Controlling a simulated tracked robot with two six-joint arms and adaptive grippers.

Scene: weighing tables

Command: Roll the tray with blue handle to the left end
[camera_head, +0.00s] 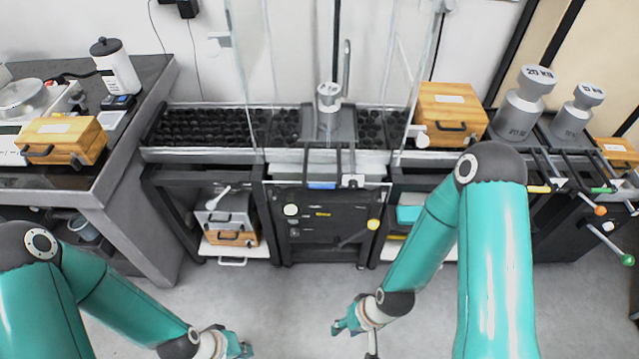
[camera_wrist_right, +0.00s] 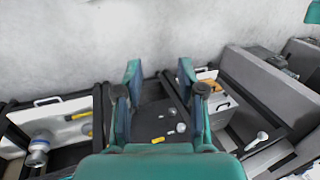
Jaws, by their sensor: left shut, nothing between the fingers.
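A short blue handle (camera_head: 322,185) sits at the front edge of the black-ball roller table, below two dark rods. The grey tray (camera_head: 335,130) behind it stands near the middle of the table and bears a steel cylinder weight (camera_head: 328,92). My left gripper (camera_head: 238,345) is low at the bottom of the head view, shut and empty, far from the handle. My right gripper (camera_head: 357,333) is low in front of the table, apart from the handle. In the right wrist view its two fingers (camera_wrist_right: 160,70) stand apart with nothing between them.
Rollers (camera_head: 200,127) left of the tray look bare. A wooden box (camera_head: 452,112) stands to the right, with large steel weights (camera_head: 523,100) beyond. Clear upright panels (camera_head: 400,70) stand near the tray. A left bench (camera_head: 140,140) bears a wooden box and bottle.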

